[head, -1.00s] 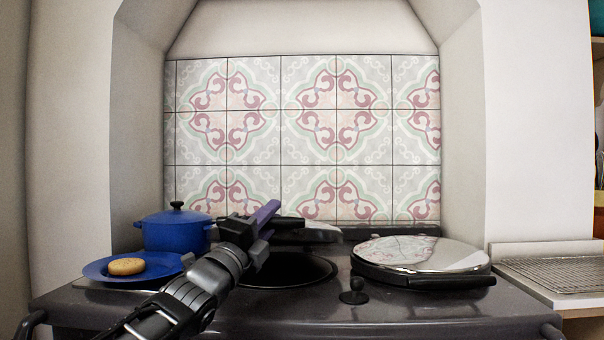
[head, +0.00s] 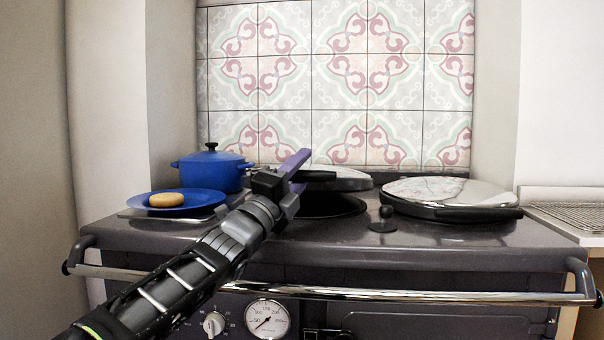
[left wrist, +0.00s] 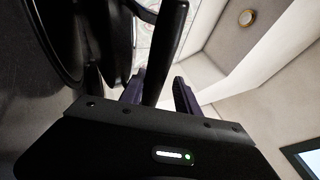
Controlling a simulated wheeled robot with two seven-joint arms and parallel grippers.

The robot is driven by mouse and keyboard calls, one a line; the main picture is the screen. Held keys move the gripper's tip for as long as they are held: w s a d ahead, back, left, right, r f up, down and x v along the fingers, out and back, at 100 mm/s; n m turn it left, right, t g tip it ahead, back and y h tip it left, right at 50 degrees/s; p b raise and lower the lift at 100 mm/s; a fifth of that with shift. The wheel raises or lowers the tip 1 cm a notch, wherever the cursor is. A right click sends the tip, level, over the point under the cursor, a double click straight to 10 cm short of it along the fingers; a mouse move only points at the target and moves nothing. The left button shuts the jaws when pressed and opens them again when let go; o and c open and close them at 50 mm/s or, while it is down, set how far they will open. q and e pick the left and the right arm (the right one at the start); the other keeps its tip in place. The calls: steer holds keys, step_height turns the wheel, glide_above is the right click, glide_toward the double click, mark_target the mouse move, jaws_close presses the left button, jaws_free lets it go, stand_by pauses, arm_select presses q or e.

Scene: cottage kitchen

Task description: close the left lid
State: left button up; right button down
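The left lid (head: 340,181) is raised at a shallow tilt over the dark left hotplate (head: 330,206), with a gap between them at the front. My left gripper (head: 294,168), with purple fingers, is at the left lid's front-left side and hides part of it. In the left wrist view, a black bar (left wrist: 167,50), seemingly the lid's handle, runs between the two purple fingers (left wrist: 160,92). The fingers stand apart, with a small gap visible on the right side of the bar. My right gripper is not in view.
The right lid (head: 435,191) is down on the range. A blue pot (head: 212,172) and a blue plate (head: 205,197) with a round bun (head: 166,200) are at left. A small black knob (head: 385,212) stands between the hotplates. A chrome rail (head: 400,294) runs along the front.

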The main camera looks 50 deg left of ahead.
arm_select(q)
steer(key=shift+o, duration=0.2)
steer(key=shift+f, duration=0.15)
steer(key=shift+s+f, duration=0.2)
steer(key=shift+s, duration=0.05)
steer(key=v, duration=0.6)
steer(key=shift+s+r, duration=0.1)
steer(key=shift+s, duration=0.05)
steer(key=shift+s+d+f, duration=0.2)
steer(key=shift+s+f, duration=0.05)
steer(key=shift+s, duration=0.15)
steer(key=shift+c, duration=0.2)
